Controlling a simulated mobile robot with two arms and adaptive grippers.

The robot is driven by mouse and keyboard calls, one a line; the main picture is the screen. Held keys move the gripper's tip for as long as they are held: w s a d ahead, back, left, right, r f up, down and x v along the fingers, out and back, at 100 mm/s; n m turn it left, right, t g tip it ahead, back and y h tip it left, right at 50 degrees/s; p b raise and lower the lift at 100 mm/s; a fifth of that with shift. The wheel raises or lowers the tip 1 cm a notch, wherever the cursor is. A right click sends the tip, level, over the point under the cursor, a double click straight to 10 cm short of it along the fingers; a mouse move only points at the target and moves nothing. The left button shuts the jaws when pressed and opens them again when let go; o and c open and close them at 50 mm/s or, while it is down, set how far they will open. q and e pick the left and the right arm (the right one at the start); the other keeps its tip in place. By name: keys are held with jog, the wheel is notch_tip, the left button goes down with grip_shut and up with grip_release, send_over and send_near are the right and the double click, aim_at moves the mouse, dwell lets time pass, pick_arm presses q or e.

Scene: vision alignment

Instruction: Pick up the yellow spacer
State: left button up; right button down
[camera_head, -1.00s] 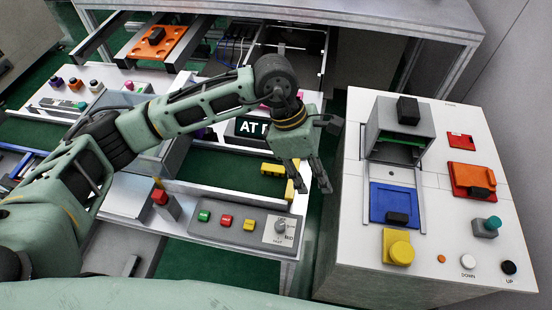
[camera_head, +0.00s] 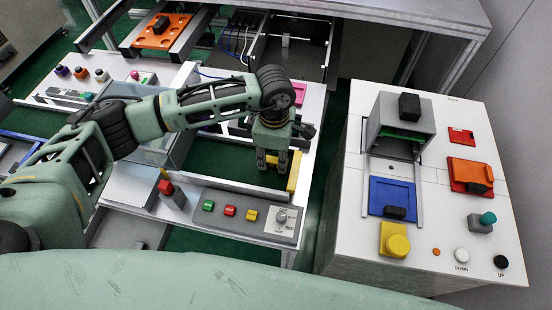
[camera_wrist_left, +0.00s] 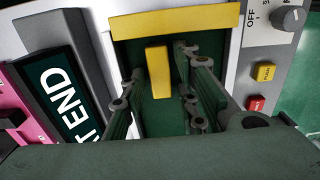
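A small yellow block, which I take as the yellow spacer (camera_wrist_left: 158,72), shows in the left wrist view on the green surface. A longer yellow bar (camera_wrist_left: 175,22) lies crosswise beyond it; it shows in the head view (camera_head: 294,170) at the conveyor's right end. My left gripper (camera_head: 272,164) points down over the conveyor's right end, left of the bar. In the left wrist view its fingers (camera_wrist_left: 161,76) are apart, one on each side of the small block, with visible gaps. In the head view the gripper mostly hides the block. My right gripper is not in view.
A grey button panel (camera_head: 241,215) with a knob stands in front of the conveyor. A dark "END" sign (camera_wrist_left: 62,90) is beside the conveyor in the wrist view. A white cabinet (camera_head: 345,200) with a blue tray (camera_head: 390,194) stands to the right.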

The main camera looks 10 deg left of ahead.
pick_arm(q)
jog(key=shift+c, duration=0.3)
grip_shut()
jog(key=shift+r, duration=0.1)
